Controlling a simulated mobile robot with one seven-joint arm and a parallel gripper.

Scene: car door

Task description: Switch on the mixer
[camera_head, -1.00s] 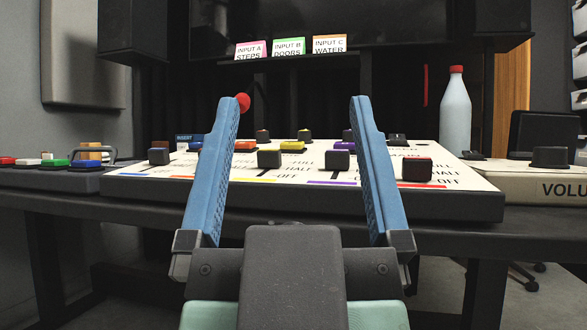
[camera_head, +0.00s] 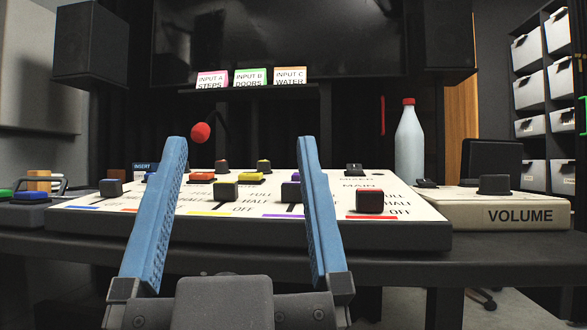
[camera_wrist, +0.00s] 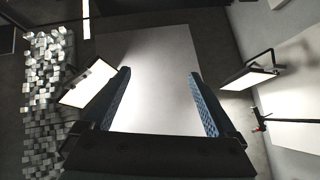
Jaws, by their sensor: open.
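The mixer (camera_head: 130,212) is a wide white-topped box with dark sides on the table, seen in the head view. Its top carries several slider knobs, with coloured strips and HALF and OFF labels along the front. A small black switch (camera_head: 354,169) stands at its back right, beside a label that seems to read MIXER. My gripper (camera_head: 240,140) is open and empty. Its two blue fingers stand in front of the mixer in the picture and cover part of it. The wrist view shows the gripper (camera_wrist: 158,72) open too, with no mixer in sight.
A volume box (camera_head: 520,214) with a black knob sits right of the mixer. A white red-capped bottle (camera_head: 409,145) stands behind. A red ball (camera_head: 201,132) shows behind the left finger. Coloured buttons (camera_head: 30,196) lie left. Three input cards (camera_head: 250,77) stand on a shelf.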

